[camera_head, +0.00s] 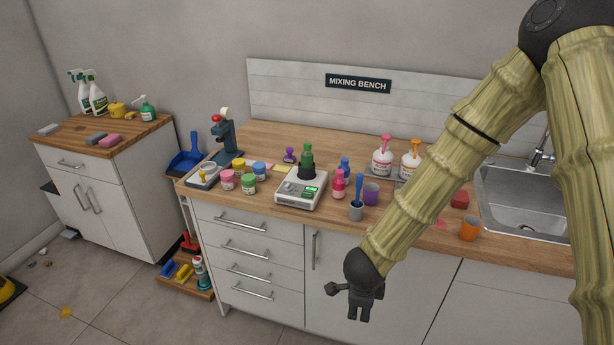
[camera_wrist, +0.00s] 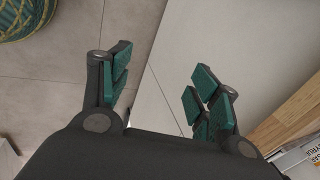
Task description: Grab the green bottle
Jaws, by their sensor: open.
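A small green bottle (camera_head: 308,155) stands upright on the white digital scale (camera_head: 291,200) on the wooden bench, with a dark part around its lower end. A second green bottle (camera_head: 147,111), with a pump top and pale label, stands on the left cabinet. My gripper (camera_head: 362,303) hangs low in front of the bench's white doors, below the worktop and to the right of the scale. In the wrist view its teal-padded fingers (camera_wrist: 162,70) are spread with nothing between them. Neither green bottle shows in the wrist view.
Close around the scale stand coloured jars (camera_head: 228,181), a pink bottle (camera_head: 338,186), a purple cup (camera_head: 371,194) and a grey cup (camera_head: 355,211) with a blue tool. White pump bottles (camera_head: 382,162) stand behind. An orange cup (camera_head: 469,229) is near the sink (camera_head: 530,200).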

